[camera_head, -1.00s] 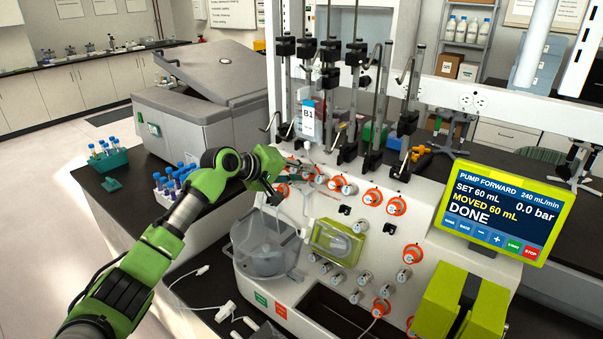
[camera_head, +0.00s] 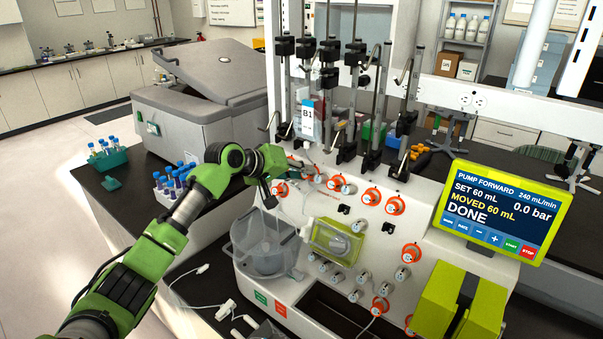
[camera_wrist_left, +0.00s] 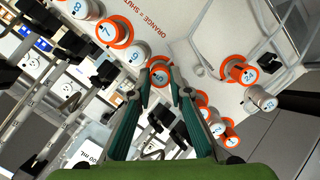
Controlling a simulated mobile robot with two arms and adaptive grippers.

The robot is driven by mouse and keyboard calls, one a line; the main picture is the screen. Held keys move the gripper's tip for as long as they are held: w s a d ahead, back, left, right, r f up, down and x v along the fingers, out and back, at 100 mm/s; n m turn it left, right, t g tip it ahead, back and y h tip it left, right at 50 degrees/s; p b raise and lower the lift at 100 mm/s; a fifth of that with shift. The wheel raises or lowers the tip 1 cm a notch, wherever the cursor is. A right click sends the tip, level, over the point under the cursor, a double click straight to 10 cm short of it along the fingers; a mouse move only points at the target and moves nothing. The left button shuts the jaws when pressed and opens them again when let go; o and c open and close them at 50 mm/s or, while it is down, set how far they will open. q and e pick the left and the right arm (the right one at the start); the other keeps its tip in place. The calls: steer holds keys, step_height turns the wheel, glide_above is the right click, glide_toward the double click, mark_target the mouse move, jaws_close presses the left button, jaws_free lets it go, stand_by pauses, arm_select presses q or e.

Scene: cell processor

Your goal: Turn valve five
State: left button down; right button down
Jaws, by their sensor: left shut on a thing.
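Valve five is a round knob with a blue 5 on its face and an orange collar; it shows in the left wrist view (camera_wrist_left: 159,77). My left gripper (camera_wrist_left: 162,84) has its two dark green fingers on either side of this knob, shut on it. In the head view my left gripper (camera_head: 293,172) reaches the upper left of the white valve panel (camera_head: 395,228) and covers valve five there. My right gripper is not in view.
Knob 7 (camera_wrist_left: 106,31) and knob 6 (camera_wrist_left: 133,53) sit close beside valve five. Hanging rods and clamps (camera_head: 330,75) stand above the panel. A clear cylinder (camera_head: 266,245) is below my gripper. The screen (camera_head: 503,213) reads DONE.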

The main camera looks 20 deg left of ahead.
arm_select(q)
steer(key=shift+f, duration=0.15)
steer(key=c, duration=1.9)
jaws_free()
steer(key=shift+a, duration=0.1)
steer(key=v, duration=1.2)
